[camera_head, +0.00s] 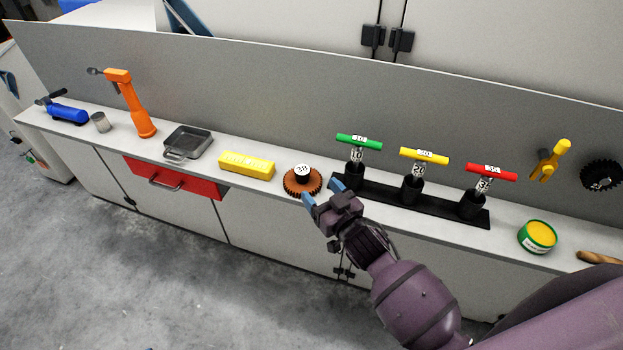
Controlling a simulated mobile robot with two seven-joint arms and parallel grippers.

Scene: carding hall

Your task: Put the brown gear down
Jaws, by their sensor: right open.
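The brown gear (291,186) lies flat on the pale counter (206,163), with a black hub and a white number label on top. It sits between the yellow block and the black rack. My right gripper (322,192) is open and empty, with blue fingertips. In the picture it is just to the right of the gear, its left fingertip close to the gear's lower right edge. I cannot tell whether that fingertip touches the gear. My left gripper is not in view.
Left of the gear are a yellow block (246,165), a grey tray (188,143), an orange tool (133,105), a cup (101,122) and a blue tool (68,111). Right are a black rack (388,201) with green, yellow and red T-handles, and a yellow-green tin (537,237). A grey panel stands behind.

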